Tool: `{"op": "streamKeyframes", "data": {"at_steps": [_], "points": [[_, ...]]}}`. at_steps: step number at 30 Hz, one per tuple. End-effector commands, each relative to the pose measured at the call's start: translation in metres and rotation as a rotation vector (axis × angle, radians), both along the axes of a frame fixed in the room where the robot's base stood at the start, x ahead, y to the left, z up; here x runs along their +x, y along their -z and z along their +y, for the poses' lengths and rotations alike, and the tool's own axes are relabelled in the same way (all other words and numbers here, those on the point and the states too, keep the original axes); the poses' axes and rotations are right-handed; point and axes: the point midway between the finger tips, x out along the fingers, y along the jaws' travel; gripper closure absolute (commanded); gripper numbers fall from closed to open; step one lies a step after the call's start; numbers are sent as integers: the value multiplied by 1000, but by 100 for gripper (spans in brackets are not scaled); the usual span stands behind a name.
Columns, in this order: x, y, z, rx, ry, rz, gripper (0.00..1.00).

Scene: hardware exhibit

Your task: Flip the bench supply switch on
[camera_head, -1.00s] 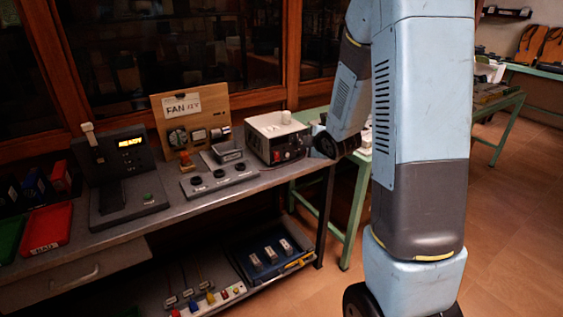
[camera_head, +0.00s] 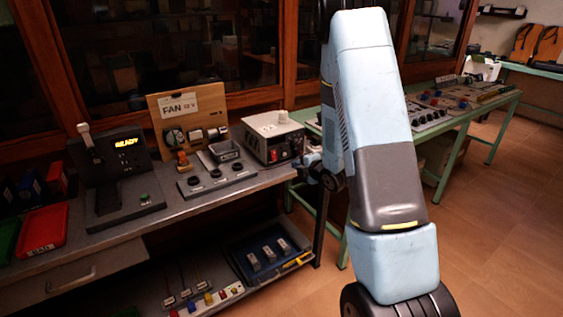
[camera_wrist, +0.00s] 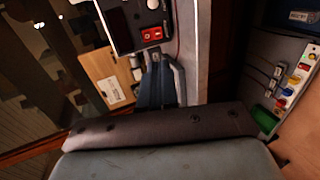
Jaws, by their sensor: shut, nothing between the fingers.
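The bench supply (camera_head: 268,133) is a pale box with a dark front panel, standing at the right end of the grey bench. Its red switch (camera_wrist: 152,34) shows on the front panel in the wrist view, and the panel is also seen in the head view. Whether the switch is on or off is too small to tell. My gripper (camera_wrist: 154,58) is shut and empty, its fingertips just short of the red switch in that view. In the head view, my gripper (camera_head: 304,164) is close in front of the supply's right side, partly hidden by my wrist; contact cannot be told.
A panel with black knobs (camera_head: 217,178) and a small grey tray (camera_head: 225,150) stand left of the supply. The FAN board (camera_head: 187,107) leans behind. A lever unit with a lit display (camera_head: 127,143) stands farther left. A green table (camera_head: 455,123) stands to the right.

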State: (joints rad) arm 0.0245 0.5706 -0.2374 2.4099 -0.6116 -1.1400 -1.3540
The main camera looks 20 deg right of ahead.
Motion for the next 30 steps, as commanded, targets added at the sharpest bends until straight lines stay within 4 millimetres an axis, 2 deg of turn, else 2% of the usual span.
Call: {"op": "streamKeyframes", "data": {"at_steps": [7,24,30], "points": [[21,9,8,0,-2,1,100],[106,42,36,2,-2,1,100],[121,48,41,0,-2,1,100]]}}
